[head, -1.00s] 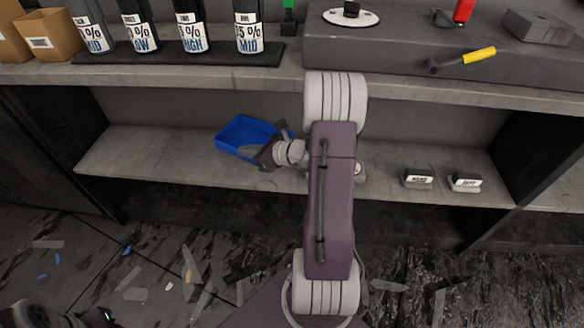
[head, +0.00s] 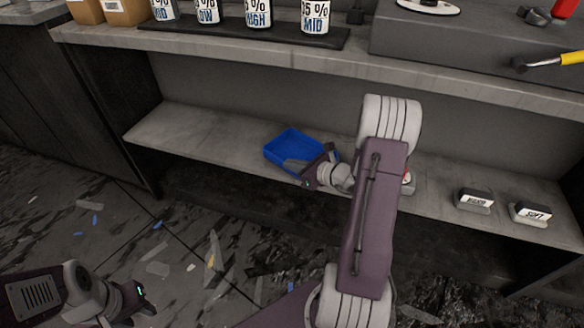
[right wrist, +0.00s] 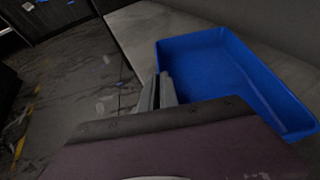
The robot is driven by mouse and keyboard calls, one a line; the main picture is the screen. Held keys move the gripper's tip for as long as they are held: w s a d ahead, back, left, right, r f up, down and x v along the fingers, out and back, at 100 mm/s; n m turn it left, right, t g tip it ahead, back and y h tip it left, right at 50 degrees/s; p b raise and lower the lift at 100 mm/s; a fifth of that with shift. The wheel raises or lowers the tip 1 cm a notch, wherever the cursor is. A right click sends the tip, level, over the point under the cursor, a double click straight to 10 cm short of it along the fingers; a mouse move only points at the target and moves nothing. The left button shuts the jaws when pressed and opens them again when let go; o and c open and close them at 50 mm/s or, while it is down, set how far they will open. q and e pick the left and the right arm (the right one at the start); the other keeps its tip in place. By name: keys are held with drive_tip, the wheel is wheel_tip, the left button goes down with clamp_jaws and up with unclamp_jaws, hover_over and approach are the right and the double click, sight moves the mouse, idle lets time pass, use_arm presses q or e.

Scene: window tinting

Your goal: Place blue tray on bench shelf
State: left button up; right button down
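The blue tray (head: 290,143) is an open, shallow rectangular box at the lower bench shelf (head: 185,138), left of the shelf's middle. It looks level and seems to rest on the shelf, though its underside is hidden. In the right wrist view the tray (right wrist: 225,75) fills the right side. My right gripper (head: 300,166) is at the tray's near side. Its fingers (right wrist: 157,93) are close together at the tray's left wall and seem shut on it. My left gripper (head: 138,300) is low at the left, over the floor, away from the tray; its finger opening is unclear.
Two labelled blocks (head: 474,200) (head: 530,214) stand on the shelf at right. The bench top (head: 330,62) above holds several labelled bottles, cardboard boxes (head: 122,10) and tools. The shelf left of the tray is clear. Scraps litter the dark floor (head: 100,240).

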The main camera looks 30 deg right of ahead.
drive_tip(key=c, duration=2)
unclamp_jaws()
drive_tip(key=shift+f, duration=0.1)
drive_tip(key=o, duration=0.4)
